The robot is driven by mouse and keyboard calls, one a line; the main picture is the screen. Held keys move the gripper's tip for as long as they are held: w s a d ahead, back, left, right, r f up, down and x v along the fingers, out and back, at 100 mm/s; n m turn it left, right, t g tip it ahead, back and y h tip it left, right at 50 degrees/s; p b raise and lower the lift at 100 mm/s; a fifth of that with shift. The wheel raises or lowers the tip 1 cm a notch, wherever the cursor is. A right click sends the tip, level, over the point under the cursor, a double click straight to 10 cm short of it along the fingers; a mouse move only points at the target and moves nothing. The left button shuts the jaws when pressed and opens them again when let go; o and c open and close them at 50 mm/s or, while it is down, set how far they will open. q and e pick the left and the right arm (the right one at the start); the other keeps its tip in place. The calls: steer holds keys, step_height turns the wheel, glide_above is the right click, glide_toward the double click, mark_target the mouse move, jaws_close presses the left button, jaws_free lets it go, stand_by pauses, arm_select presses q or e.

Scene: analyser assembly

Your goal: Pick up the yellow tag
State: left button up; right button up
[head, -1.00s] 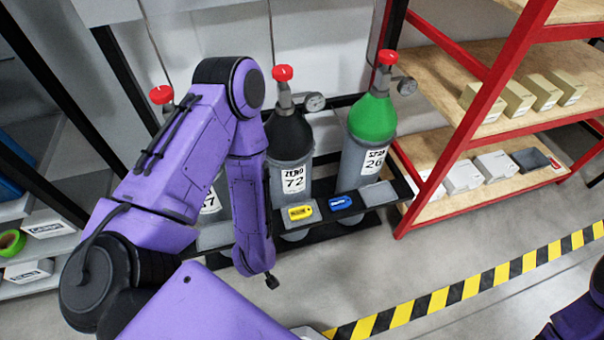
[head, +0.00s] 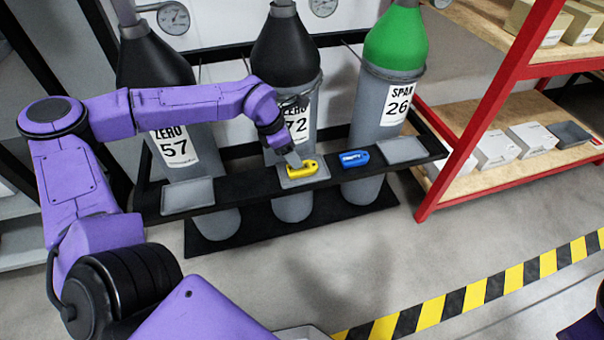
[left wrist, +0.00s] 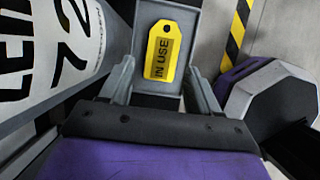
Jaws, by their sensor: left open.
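The yellow tag (head: 302,169) lies on a grey tray (head: 313,181) on the black rail, in front of the cylinder marked 72. In the left wrist view the tag (left wrist: 160,52) reads "IN USE" and lies beyond and between my fingertips. My left gripper (head: 292,158) is open and empty, close above the tag's left side. Its two fingers also show in the left wrist view (left wrist: 158,80), one on each side of the tag's near end. I cannot tell if they touch the tray. My right gripper is not in view.
A blue tag (head: 354,159) lies just right of the yellow one. Empty grey trays sit at the rail's left (head: 187,196) and right (head: 402,150). Gas cylinders (head: 291,119) stand behind the rail. A red-framed shelf (head: 484,120) is at the right. The floor in front is clear.

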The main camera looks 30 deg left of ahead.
mark_target(303, 169)
arm_select(q)
steer(key=x, duration=0.1)
steer(key=b+x, duration=0.1)
steer(key=x, duration=0.1)
steer(key=b+x, duration=0.1)
steer(key=shift+s+d+f, duration=0.1)
steer(key=shift+s+f, duration=0.1)
steer(key=shift+f, duration=0.25)
steer(key=shift+w+d+f+b, duration=0.1)
steer(key=shift+w+f+b, duration=0.05)
steer(key=shift+f+b, duration=0.2)
steer(key=shift+r, duration=0.15)
steer(key=c, duration=0.8)
steer(key=shift+r, duration=0.1)
